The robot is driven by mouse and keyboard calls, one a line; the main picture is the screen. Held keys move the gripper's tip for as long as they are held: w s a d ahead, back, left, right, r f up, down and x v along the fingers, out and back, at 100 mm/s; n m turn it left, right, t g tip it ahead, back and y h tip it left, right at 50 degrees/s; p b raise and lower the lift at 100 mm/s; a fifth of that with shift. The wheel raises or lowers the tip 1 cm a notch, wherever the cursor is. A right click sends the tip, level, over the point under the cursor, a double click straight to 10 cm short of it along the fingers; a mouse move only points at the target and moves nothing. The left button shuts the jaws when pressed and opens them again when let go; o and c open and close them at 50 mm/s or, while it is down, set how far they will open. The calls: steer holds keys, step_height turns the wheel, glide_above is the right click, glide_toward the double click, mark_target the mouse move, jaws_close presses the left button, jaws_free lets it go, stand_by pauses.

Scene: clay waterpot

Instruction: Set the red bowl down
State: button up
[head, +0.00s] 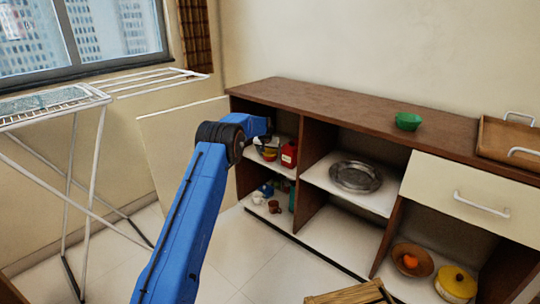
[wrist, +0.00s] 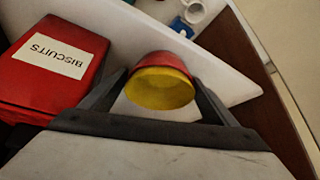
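The red bowl (wrist: 160,62) has a yellow inside and sits between the two fingers of my gripper (wrist: 161,80) in the wrist view, its sides against the fingertips. My gripper appears shut on it. The bowl's opening faces the wrist camera. A white shelf board lies beyond the bowl; I cannot tell whether the bowl touches it. In the head view, my blue arm reaches into the upper left compartment of the cabinet, and the gripper and bowl are small and partly hidden there.
A red biscuits tin (wrist: 55,65) stands close left of my gripper; it also shows in the head view (head: 289,154). A brown divider (head: 317,146) bounds the compartment on the right. A white mug (wrist: 195,11) and blue items lie lower down. A metal plate (head: 356,176) occupies the neighbouring shelf.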

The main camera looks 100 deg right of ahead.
steer(key=v, duration=1.2)
steer(key=shift+r, duration=0.15)
steer(key=shift+d, duration=0.1)
